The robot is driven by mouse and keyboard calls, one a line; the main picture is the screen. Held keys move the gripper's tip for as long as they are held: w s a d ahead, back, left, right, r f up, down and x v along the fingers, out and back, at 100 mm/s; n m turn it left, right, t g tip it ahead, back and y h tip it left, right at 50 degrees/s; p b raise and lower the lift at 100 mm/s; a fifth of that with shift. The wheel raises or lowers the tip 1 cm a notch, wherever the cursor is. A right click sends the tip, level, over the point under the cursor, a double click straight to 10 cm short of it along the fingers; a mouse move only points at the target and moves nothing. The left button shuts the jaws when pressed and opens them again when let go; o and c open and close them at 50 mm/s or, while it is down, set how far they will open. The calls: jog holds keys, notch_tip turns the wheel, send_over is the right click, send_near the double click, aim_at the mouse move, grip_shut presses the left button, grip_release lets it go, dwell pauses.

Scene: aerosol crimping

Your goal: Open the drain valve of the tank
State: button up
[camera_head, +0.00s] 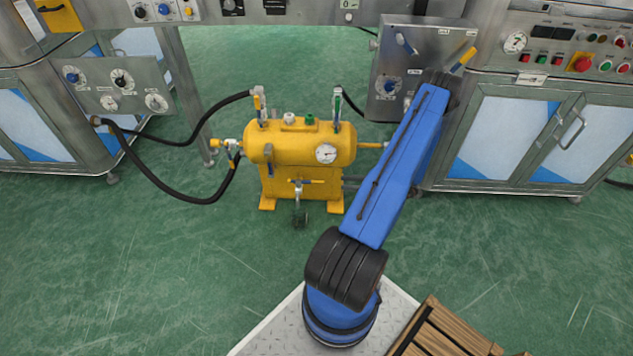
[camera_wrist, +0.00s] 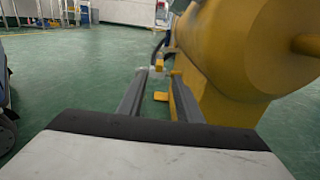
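The yellow tank (camera_head: 288,148) stands on the floor on yellow feet, with a round gauge (camera_head: 326,153) on its front. What looks like its drain valve (camera_head: 298,185) sits low at the front, with a yellow handle lying roughly level and a dark outlet below it. In the wrist view the tank (camera_wrist: 232,50) fills the right side, close to my gripper (camera_wrist: 159,80). My gripper's fingers are apart with nothing held between them. In the head view my gripper is hidden behind my blue arm. I cannot make out the drain valve clearly in the wrist view.
Black hoses (camera_head: 178,142) run from the tank to the left cabinet. A grey panel box (camera_head: 390,85) stands behind my arm, and a steel cabinet (camera_head: 515,135) stands at right. A wooden pallet (camera_head: 440,335) lies at bottom right. The green floor before the tank is clear.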

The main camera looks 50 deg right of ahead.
aim_at(317, 181)
jog(key=x, duration=1.3)
jog(key=shift+a, duration=0.15)
grip_shut()
